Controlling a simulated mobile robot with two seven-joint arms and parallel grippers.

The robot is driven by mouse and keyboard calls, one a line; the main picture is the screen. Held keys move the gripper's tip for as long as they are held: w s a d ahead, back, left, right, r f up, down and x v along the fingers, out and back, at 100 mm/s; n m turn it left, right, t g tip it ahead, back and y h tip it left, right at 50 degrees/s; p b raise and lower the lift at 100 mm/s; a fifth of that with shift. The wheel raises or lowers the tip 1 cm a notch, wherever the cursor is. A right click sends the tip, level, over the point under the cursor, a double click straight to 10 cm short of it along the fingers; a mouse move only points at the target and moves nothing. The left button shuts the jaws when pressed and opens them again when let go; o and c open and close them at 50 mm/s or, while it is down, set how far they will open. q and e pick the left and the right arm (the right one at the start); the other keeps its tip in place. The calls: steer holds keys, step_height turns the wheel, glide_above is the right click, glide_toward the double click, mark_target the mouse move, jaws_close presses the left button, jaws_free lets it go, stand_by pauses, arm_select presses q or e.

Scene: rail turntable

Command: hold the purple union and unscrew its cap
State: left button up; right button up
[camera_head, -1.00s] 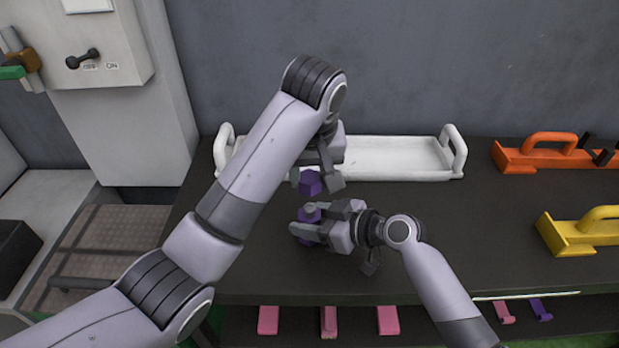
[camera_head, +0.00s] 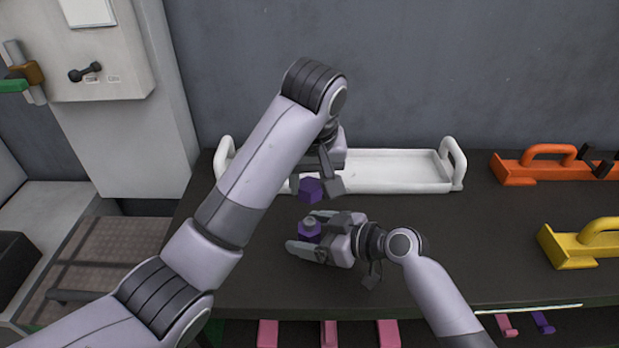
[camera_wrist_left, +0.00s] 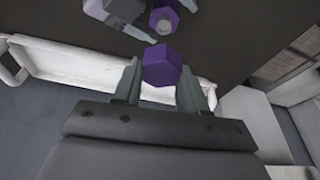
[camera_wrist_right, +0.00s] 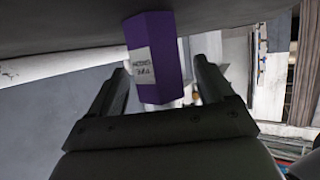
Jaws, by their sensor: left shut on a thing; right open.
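My left gripper (camera_head: 317,186) is shut on the purple hexagonal cap (camera_head: 311,190) and holds it in the air above and behind the union; the cap also shows between the fingers in the left wrist view (camera_wrist_left: 162,65). The purple union body (camera_head: 308,230) stands upright on the dark table, with a grey round top showing. My right gripper (camera_head: 302,243) is open, its fingers on either side of the union body. In the right wrist view the body (camera_wrist_right: 160,65) carries a white label and stands between the spread fingers, with a gap on the right.
A white tray (camera_head: 398,186) with end handles lies behind the grippers. An orange handled block (camera_head: 520,170) and a yellow one (camera_head: 572,251) are at the right. Pink tabs (camera_head: 388,333) show below the table's front edge. The table is clear between the tray and right arm.

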steer(key=v, duration=1.1)
steer(key=shift+s+d+r, duration=0.2)
steer(key=shift+d+r, duration=0.05)
steer(key=shift+d, duration=0.05)
